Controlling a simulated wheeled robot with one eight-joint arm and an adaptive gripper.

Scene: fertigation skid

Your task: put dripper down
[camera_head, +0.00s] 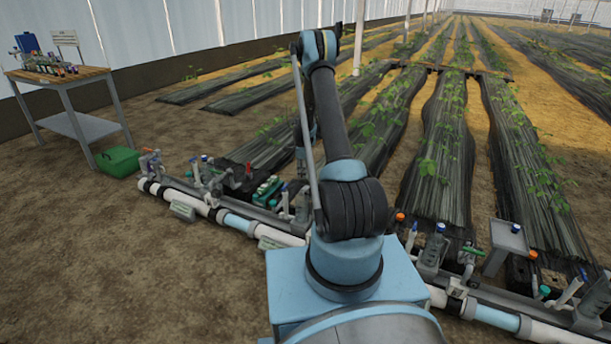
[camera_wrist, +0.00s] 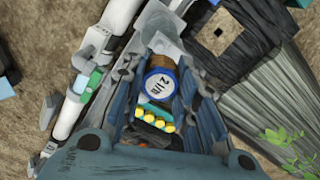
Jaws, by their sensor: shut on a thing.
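The dripper (camera_wrist: 160,84) is a round piece with a pale face marked "2 l/h", a blue rim and a brown body. My gripper (camera_wrist: 161,72) is shut on it in the wrist view, with a finger on each side. A small dark rack with several yellow-topped pieces (camera_wrist: 158,122) shows just below the dripper in that picture. I cannot tell whether the dripper touches anything beneath it. In the head view my arm hides the gripper and the dripper. A green-and-dark rack (camera_head: 268,189) sits on the pipe skid left of my arm.
A white pipe manifold (camera_head: 205,205) with valves and fittings runs across the front. Plant rows under black film (camera_head: 440,170) lie behind it. A wooden-topped bench (camera_head: 62,76) and a green box (camera_head: 118,162) stand at left. Bare soil is clear at front left.

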